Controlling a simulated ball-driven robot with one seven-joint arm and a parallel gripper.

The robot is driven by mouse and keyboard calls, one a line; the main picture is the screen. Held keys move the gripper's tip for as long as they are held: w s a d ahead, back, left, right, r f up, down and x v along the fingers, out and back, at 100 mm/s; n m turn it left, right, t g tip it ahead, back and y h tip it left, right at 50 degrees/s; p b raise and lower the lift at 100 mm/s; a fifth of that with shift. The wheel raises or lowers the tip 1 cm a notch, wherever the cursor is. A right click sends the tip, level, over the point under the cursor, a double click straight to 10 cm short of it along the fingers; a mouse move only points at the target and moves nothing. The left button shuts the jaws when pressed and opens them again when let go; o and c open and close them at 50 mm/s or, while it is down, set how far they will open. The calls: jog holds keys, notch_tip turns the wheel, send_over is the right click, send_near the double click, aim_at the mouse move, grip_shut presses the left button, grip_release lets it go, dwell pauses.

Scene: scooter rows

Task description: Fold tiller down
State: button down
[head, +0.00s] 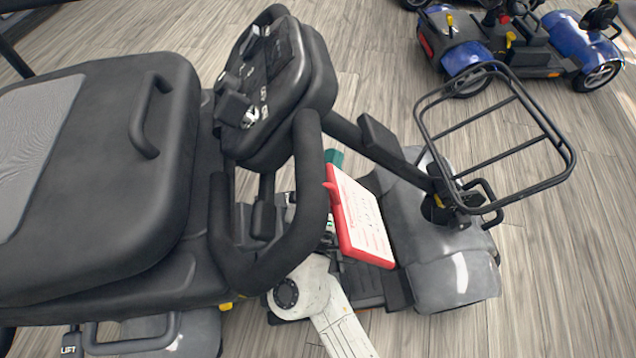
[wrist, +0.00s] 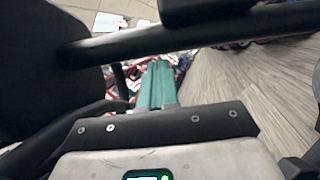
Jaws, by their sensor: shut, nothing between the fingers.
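The tiller (head: 270,85) belongs to a grey scooter. It has a black console and a looped handlebar (head: 318,190), and its post (head: 395,158) slopes down right to the front body. The tiller leans toward the black seat, its console close to the seat edge. My gripper's teal fingers (wrist: 155,75) are shut and empty in the wrist view, below a black bar (wrist: 190,42) that crosses the picture. A teal part of my gripper (head: 334,158) shows in the head view just right of the handlebar, under the post. I cannot tell whether it touches the tiller.
The black seat (head: 165,225) with a grab handle (head: 143,115) fills the left. A red-framed card (head: 360,218) is near my arm. A blue scooter (head: 500,45) is at the back right. Wooden floor is clear at the right.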

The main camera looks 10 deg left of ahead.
aim_at(347, 145)
jog(key=shift+w+d+r, duration=0.15)
jog(key=shift+d+r, duration=0.1)
jog(key=shift+r, duration=0.05)
jog(key=shift+w+d+r+m+p, duration=0.2)
jog(key=shift+d+r+m+p, duration=0.3)
jog(key=shift+r, duration=0.45)
jog(key=shift+d+h, duration=0.2)
jog(key=shift+h, duration=0.2)
jog(key=shift+f, duration=0.1)
